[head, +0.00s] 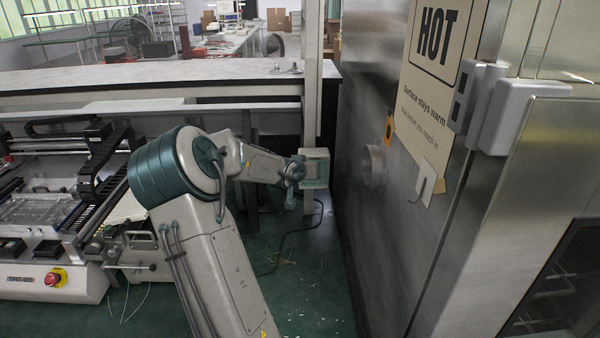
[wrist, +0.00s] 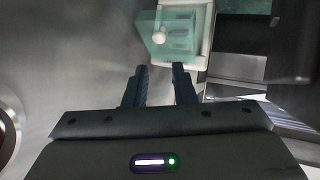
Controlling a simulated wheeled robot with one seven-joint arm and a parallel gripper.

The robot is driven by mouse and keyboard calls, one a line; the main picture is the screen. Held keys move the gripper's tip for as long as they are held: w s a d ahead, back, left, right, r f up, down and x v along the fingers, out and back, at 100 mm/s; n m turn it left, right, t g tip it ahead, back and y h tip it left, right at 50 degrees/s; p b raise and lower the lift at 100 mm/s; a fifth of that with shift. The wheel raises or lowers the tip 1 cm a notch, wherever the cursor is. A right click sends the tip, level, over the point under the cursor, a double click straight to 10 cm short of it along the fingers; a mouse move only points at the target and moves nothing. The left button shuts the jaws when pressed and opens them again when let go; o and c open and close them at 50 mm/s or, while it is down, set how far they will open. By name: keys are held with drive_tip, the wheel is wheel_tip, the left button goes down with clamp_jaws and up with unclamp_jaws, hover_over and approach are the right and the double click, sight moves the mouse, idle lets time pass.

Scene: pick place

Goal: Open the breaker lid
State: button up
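The breaker box (head: 316,169) is a small pale box on the post beyond my arm. In the wrist view its white frame (wrist: 203,52) and see-through teal lid (wrist: 178,20) lie just ahead of my fingertips. The lid's left part reaches out past the frame; I cannot tell how far it stands off the box. A round white knob (wrist: 158,36) shows at the lid. My gripper (wrist: 162,72) has its two dark fingers apart with nothing between them. In the head view my gripper (head: 293,176) is beside the box's left side, small and partly unclear.
A machine with a red button (head: 53,278) is at the left. A long bench (head: 150,75) runs behind. A cable lies on the green floor.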

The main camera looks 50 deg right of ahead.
drive_tip(key=v, duration=0.8)
drive_tip(key=shift+p, duration=0.35)
drive_tip(key=shift+s+r, duration=0.1)
drive_tip(key=shift+s, duration=0.1)
